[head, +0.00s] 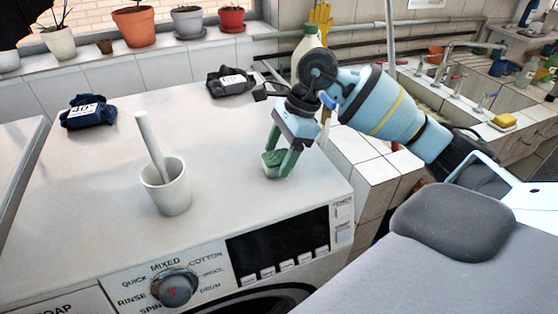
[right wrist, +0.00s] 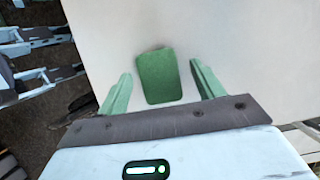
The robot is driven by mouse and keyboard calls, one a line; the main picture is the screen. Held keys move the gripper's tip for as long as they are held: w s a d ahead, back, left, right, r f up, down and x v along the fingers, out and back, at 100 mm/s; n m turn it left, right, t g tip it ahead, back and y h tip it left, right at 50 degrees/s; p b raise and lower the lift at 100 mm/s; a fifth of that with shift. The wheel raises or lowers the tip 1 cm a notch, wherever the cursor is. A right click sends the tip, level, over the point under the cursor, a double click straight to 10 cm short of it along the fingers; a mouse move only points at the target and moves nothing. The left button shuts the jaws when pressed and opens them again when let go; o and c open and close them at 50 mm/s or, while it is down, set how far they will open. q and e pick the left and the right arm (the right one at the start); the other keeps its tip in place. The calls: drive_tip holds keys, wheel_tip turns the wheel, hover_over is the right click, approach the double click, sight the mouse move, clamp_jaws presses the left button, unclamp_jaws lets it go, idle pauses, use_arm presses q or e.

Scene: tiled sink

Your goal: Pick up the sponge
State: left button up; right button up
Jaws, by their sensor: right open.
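A green sponge (head: 273,158) lies on the white washing machine top (head: 222,140), near its right front corner. My right gripper (head: 279,160) is open and reaches down over the sponge, with its green fingers around it. In the right wrist view the sponge (right wrist: 159,77) shows as a green rectangle between the two fingers (right wrist: 160,78), with a gap on each side. I cannot tell whether the fingertips touch the machine top. My left gripper is not in view.
A white cup with a pestle-like stick (head: 165,185) stands left of the sponge. Dark folded cloths with labels (head: 88,112) (head: 230,82) lie farther back. Potted plants (head: 133,25) line the back ledge. A yellow block (head: 504,121) lies by the sink at right.

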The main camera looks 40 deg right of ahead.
drive_tip(key=shift+a+f, duration=0.25)
drive_tip(key=shift+f, duration=0.35)
drive_tip(key=c, duration=1)
drive_tip(key=shift+c, duration=0.2)
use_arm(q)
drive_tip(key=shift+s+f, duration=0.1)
use_arm(e)
drive_tip(key=shift+r, duration=0.2)
